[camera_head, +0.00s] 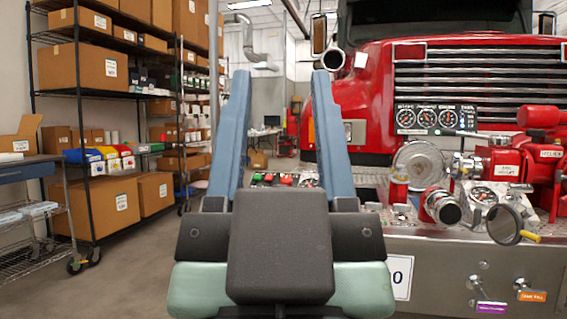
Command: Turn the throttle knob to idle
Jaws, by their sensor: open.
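My gripper (281,78) reaches forward in the middle of the head view, its two blue fingers wide apart with nothing between them. Its dark and green body fills the bottom centre. Between the fingers, farther off, a small control panel (284,180) shows green and red buttons and a round gauge at its right. Its lower part is hidden behind my gripper. I cannot pick out the throttle knob for certain; it may be hidden there. The fingers appear apart from the panel, though depth is hard to judge.
A red truck (385,100) stands behind a metal bumper deck (440,258) with gauges (437,118), red valves (515,160) and a round mirror-like disc (503,224). Purple-tagged (491,307) and orange-tagged (532,296) pulls stick out in front. Shelves with boxes (84,67) stand left; floor (140,278) there is clear.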

